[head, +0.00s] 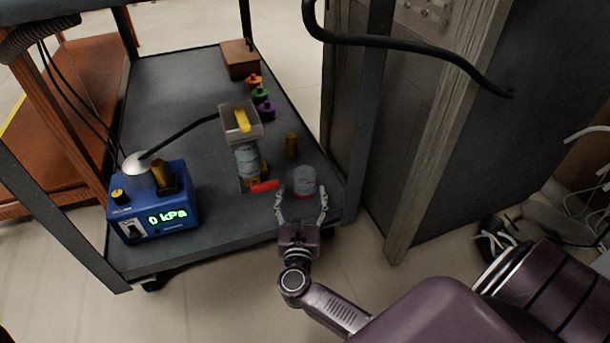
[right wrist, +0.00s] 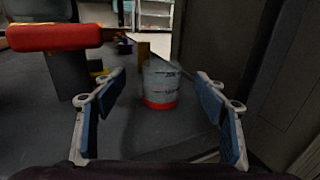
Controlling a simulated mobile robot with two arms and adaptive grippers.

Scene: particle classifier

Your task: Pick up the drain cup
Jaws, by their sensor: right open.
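The drain cup seems to be the clear, bluish cup with a red base (head: 304,180). It stands upright on the grey cart shelf near its front right corner. In the right wrist view the cup (right wrist: 160,82) stands ahead, between the two fingers but beyond their tips. My right gripper (head: 302,208) is open at the shelf's front edge, its fingers spread toward the cup. The blue finger pads also show in the right wrist view (right wrist: 165,105), with nothing between them. I do not see my left gripper.
A clear column device with a yellow part (head: 240,120) stands left of the cup, with a red handle (head: 265,186) close by. A brass cylinder (head: 292,145) stands behind the cup. A blue pressure box reading 0 kPa (head: 155,212) sits at left. A cart post and grey cabinet (head: 430,110) bound the right.

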